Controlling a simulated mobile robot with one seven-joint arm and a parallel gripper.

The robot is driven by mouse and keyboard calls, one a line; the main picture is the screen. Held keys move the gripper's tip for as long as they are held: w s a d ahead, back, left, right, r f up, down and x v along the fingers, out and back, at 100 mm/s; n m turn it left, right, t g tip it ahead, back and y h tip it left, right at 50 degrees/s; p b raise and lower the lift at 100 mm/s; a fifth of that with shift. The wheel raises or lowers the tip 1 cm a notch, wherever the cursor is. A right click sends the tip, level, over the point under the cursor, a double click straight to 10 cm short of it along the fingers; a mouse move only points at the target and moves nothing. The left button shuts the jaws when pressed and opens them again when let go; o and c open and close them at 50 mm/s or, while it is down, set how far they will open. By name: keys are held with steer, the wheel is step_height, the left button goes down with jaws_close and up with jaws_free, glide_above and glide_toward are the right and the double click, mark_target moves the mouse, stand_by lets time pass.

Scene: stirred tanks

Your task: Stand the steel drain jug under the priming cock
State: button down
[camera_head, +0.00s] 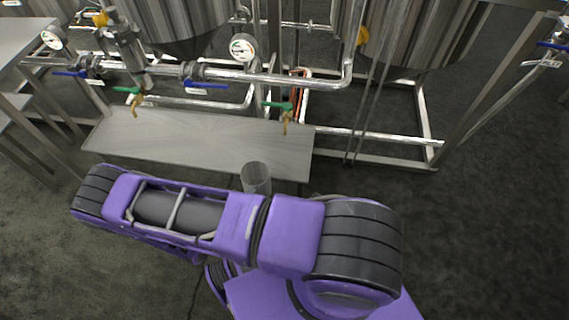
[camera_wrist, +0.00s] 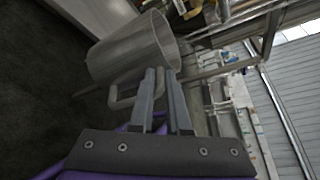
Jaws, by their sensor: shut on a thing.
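The steel drain jug (camera_head: 256,178) is a grey open-topped cylinder in the head view, in front of the low steel shelf; my arm hides its lower part. In the wrist view the jug (camera_wrist: 132,52) lies just beyond my fingers, its open mouth towards the right. My gripper (camera_wrist: 164,78) is shut on the jug's handle (camera_wrist: 124,92); in the head view my arm hides it. Two brass cocks with green levers hang from the pipework above the shelf, a left one (camera_head: 136,103) and a right one (camera_head: 286,120). I cannot tell which is the priming cock.
The low steel shelf (camera_head: 190,140) has a clear top below the pipes. Pressure gauges (camera_head: 243,47) and blue-lever valves (camera_head: 205,85) sit along the pipe run. Steel tanks (camera_head: 420,30) stand behind on a tube frame. A steel table (camera_head: 22,40) stands at the left. Dark floor is free at right.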

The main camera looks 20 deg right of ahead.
mark_target(257, 185)
steer(key=b+x, duration=0.1)
steer(key=x, duration=1.6)
steer(key=shift+w+d, duration=0.1)
steer(key=shift+w, duration=0.05)
steer(key=c, duration=0.9)
jaws_free()
steer(key=shift+f, duration=0.1)
steer(key=v, duration=1.2)
steer(key=shift+p, duration=0.3)
